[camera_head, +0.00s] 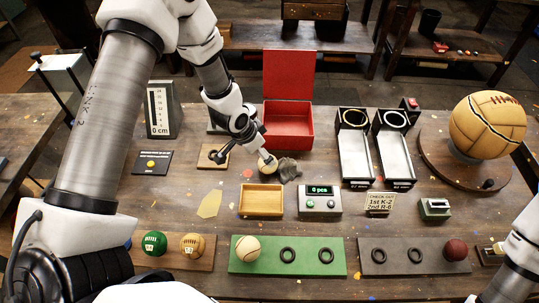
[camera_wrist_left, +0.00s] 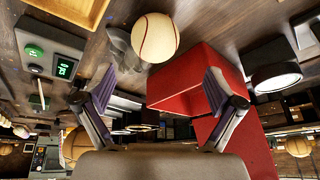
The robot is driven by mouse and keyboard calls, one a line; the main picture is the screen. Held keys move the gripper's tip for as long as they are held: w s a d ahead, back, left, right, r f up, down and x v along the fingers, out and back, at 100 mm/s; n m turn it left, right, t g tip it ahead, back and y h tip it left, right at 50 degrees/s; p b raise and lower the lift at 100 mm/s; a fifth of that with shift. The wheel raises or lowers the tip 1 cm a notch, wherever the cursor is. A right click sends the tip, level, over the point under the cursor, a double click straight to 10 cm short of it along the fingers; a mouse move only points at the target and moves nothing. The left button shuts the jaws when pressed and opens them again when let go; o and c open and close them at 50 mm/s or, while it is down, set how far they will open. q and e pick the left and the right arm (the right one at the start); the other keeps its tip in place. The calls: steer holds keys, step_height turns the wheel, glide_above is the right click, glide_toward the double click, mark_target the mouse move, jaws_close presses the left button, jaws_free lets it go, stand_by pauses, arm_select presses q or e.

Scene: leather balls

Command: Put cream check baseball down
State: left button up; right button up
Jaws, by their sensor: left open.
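A cream ball with red seams (camera_wrist_left: 155,38) shows in the left wrist view, beyond my open left fingertips (camera_wrist_left: 159,85) and apart from them. In the head view, the ball (camera_head: 268,166) is just below my left gripper (camera_head: 259,152), beside a crumpled grey cloth (camera_head: 288,170). Its small gap to the table, if any, cannot be told. Another cream ball (camera_head: 248,249) sits at the left end of the green mat (camera_head: 305,270), left of two black rings. My right arm is at the lower right; its gripper is out of view.
An open red box (camera_head: 289,130) stands behind the ball. A wooden tray (camera_head: 261,201) and a counter reading 0 pcs (camera_head: 320,203) lie in front. Two chutes (camera_head: 355,155) stand right. A brown board (camera_head: 170,251) holds two balls; a dark mat (camera_head: 412,268) holds one.

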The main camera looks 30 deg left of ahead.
arm_select(q)
steer(key=x, duration=0.2)
steer(key=p+x, duration=0.1)
steer(key=x, duration=0.2)
steer(key=p+x, duration=0.1)
steer(key=x, duration=0.1)
steer(key=shift+s+d+f, duration=0.2)
steer(key=shift+s+d, duration=0.05)
steer(key=shift+f, duration=0.3)
steer(key=shift+r, duration=0.1)
steer(key=c, duration=1.4)
